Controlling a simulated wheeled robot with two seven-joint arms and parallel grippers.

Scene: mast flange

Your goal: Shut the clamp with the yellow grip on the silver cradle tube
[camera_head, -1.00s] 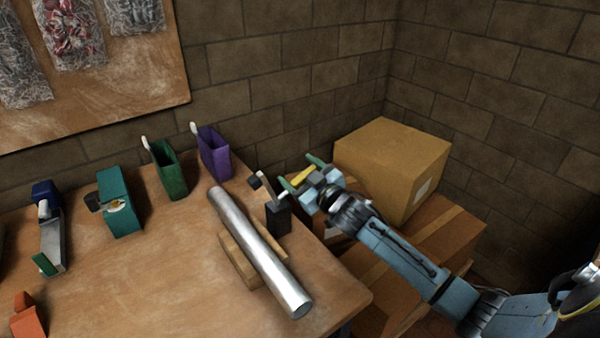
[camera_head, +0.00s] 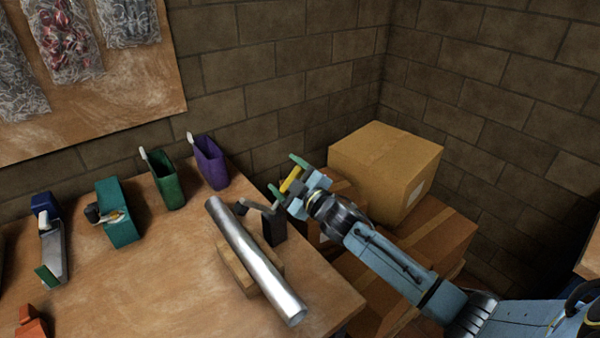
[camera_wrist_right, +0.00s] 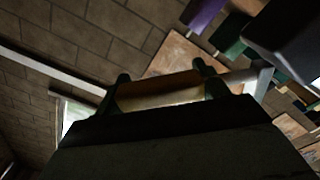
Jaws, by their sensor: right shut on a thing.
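The silver cradle tube (camera_head: 255,258) lies in a wooden cradle (camera_head: 236,268) near the table's right end. Beside it stands the clamp's black body (camera_head: 273,226). Its metal arm (camera_head: 258,206) reaches left toward the tube, low and nearly level, with a dark pad (camera_head: 241,208) at its end. I cannot tell whether the pad touches the tube. My right gripper (camera_head: 287,177) is shut on the yellow grip (camera_head: 292,180), right of and above the clamp body. The right wrist view shows the grip (camera_wrist_right: 158,93) between the green fingertips. My left gripper is out of view.
A purple holder (camera_head: 211,163), a green holder (camera_head: 168,182) and a teal dispenser (camera_head: 120,212) stand along the table's back. Cardboard boxes (camera_head: 385,170) are stacked right of the table, under my right arm. The table (camera_head: 165,275) left of the tube is mostly clear.

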